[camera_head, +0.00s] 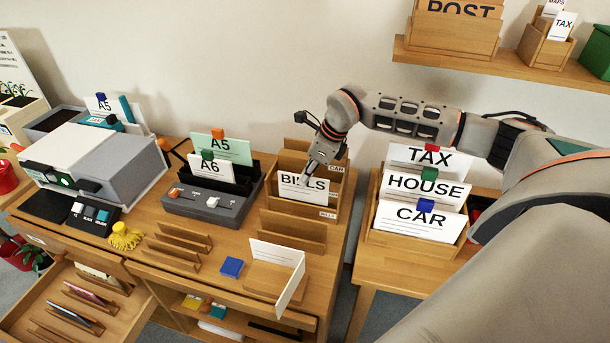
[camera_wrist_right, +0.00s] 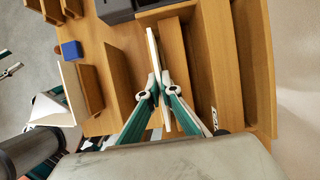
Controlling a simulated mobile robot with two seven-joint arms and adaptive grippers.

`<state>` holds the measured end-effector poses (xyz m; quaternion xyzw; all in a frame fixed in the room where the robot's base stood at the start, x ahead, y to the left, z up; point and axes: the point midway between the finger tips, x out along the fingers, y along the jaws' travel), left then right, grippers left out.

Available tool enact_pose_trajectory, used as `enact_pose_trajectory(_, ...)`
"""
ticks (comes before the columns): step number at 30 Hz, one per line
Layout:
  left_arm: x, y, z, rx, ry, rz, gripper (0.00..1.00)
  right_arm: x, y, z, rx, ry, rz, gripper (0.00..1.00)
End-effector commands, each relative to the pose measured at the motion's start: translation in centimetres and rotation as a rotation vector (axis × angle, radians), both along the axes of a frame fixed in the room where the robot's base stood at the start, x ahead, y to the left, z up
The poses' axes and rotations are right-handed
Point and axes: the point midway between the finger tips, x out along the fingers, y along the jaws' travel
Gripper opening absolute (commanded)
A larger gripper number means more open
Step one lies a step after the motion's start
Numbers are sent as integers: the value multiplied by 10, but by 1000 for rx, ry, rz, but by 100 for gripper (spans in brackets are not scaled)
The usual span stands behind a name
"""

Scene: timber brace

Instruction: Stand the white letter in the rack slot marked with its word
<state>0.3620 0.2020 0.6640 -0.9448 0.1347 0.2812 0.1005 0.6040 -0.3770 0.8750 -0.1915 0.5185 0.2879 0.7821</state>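The white letter (camera_head: 300,188) with the word BILLS stands upright at the front of the wooden rack (camera_head: 333,200). The rack's front label reads BILLS and a label at its back reads CAR. My right gripper (camera_head: 309,179) reaches down from behind and is at the letter's upper part. In the right wrist view the green fingers of my right gripper (camera_wrist_right: 158,92) are shut on the letter (camera_wrist_right: 153,55), seen edge-on along the rack's boards (camera_wrist_right: 200,60). I cannot tell how deep its lower edge sits.
A grey device (camera_head: 212,203) with A5 and A6 cards stands left of the rack. A holder with TAX, HOUSE and CAR letters (camera_head: 420,220) stands right, across a gap. An open drawer (camera_head: 70,310) juts out at lower left.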

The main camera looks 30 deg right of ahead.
Motion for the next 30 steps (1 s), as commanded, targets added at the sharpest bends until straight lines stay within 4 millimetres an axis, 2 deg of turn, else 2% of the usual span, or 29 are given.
enact_pose_trajectory(16,-3,0,-15,1,9,0,39,0,0,-21,0,1,0,0)
enact_pose_trajectory(18,-3,0,-14,1,8,0,39,0,0,-20,-1,-1,0,19)
enact_pose_trajectory(19,-3,0,-14,1,8,0,39,0,0,-20,-1,-1,0,24)
enact_pose_trajectory(29,-3,0,-13,0,7,0,39,0,-1,-19,-1,0,0,24)
enact_pose_trajectory(30,-2,0,-13,0,7,0,39,0,-1,-20,-1,0,0,33)
